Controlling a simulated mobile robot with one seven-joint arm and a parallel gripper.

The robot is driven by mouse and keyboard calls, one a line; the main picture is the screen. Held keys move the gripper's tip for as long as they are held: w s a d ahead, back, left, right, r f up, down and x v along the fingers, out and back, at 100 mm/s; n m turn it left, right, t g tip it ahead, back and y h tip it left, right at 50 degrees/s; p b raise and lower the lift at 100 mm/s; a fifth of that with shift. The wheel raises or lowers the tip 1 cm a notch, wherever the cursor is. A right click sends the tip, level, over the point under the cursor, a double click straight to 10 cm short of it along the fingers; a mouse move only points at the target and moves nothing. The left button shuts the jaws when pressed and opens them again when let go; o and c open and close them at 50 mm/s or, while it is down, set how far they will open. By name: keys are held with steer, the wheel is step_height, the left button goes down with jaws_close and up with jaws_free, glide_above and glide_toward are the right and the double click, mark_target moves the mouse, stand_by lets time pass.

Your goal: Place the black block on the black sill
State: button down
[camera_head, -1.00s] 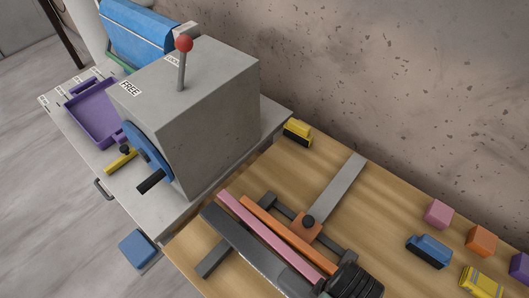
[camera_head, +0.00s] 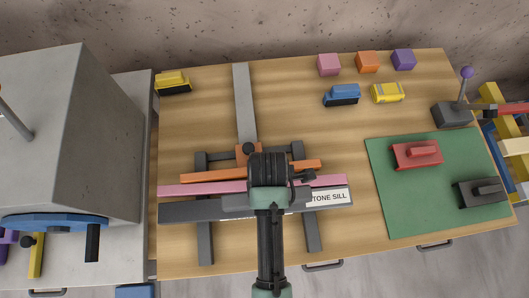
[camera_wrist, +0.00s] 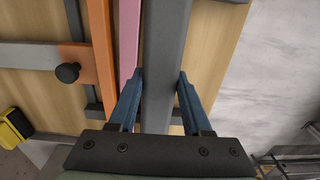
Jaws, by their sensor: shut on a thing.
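A black block (camera_head: 482,192) with a raised top lies on the green mat (camera_head: 400,213) at the right in the head view. The dark sill bar (camera_head: 188,212) lies across grey rails at the front of the wooden table. A partly covered label on it reads "TONE SILL". In the wrist view my gripper (camera_wrist: 160,76) has its blue fingers on both sides of the dark bar (camera_wrist: 163,45) and is shut on it. My arm hides the bar's middle and the fingers in the head view. The black block is well right of my gripper.
Pink (camera_head: 170,190) and orange (camera_head: 205,175) bars lie behind the sill. A red block (camera_head: 416,154) shares the mat. Blue (camera_head: 342,95) and yellow (camera_head: 388,92) blocks and small cubes stand farther back. A lever (camera_head: 462,95) stands at right, a grey housing (camera_head: 100,130) at left.

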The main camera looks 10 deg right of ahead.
steer(key=shift+f, duration=2.7)
steer(key=shift+f, duration=0.15)
steer(key=shift+c, duration=1.7)
jaws_free()
